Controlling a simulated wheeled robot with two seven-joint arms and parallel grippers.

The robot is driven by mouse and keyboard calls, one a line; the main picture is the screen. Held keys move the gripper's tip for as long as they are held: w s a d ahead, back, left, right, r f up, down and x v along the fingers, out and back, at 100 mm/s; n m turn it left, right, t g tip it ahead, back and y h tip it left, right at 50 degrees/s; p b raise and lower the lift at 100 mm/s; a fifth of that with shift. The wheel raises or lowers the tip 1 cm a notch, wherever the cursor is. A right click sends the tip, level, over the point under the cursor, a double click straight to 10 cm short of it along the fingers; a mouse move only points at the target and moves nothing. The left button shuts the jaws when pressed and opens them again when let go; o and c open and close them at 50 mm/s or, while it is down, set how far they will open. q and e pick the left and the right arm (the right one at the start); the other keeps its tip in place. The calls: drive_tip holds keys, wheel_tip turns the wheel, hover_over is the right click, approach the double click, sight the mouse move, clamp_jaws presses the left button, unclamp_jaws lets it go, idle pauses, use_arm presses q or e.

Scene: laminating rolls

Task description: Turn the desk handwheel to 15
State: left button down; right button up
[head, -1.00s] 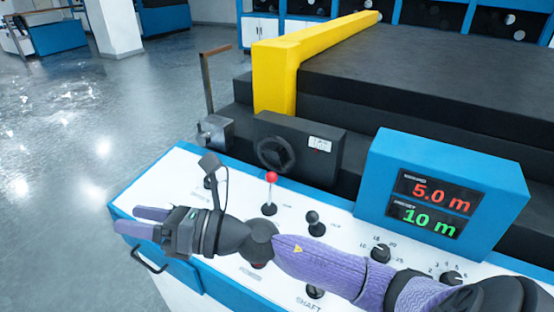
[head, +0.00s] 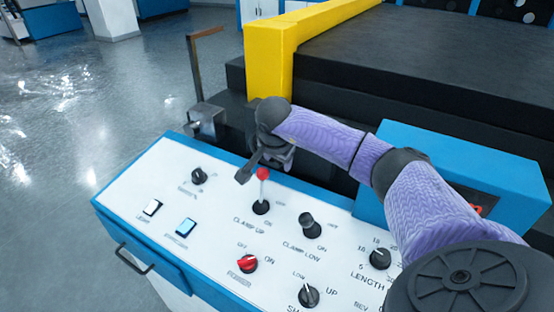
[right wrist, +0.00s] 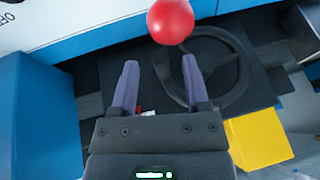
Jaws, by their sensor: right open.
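The black handwheel (right wrist: 243,68) is on a dark box behind the desk. In the right wrist view it lies just beyond the fingers, toward the right one. In the head view my right arm hides it. My right gripper (right wrist: 160,72) is open, its two fingers apart with nothing between them. My left gripper is out of view.
A red-knobbed lever (head: 262,175) stands close to the right gripper; its red ball (right wrist: 171,20) is large in the right wrist view. A black lever (head: 308,224) and several knobs and buttons are on the white panel (head: 215,225). A yellow rail (head: 268,70) rises behind.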

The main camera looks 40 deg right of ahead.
drive_tip(key=shift+f, duration=0.3)
drive_tip(key=shift+c, duration=0.5)
clamp_jaws()
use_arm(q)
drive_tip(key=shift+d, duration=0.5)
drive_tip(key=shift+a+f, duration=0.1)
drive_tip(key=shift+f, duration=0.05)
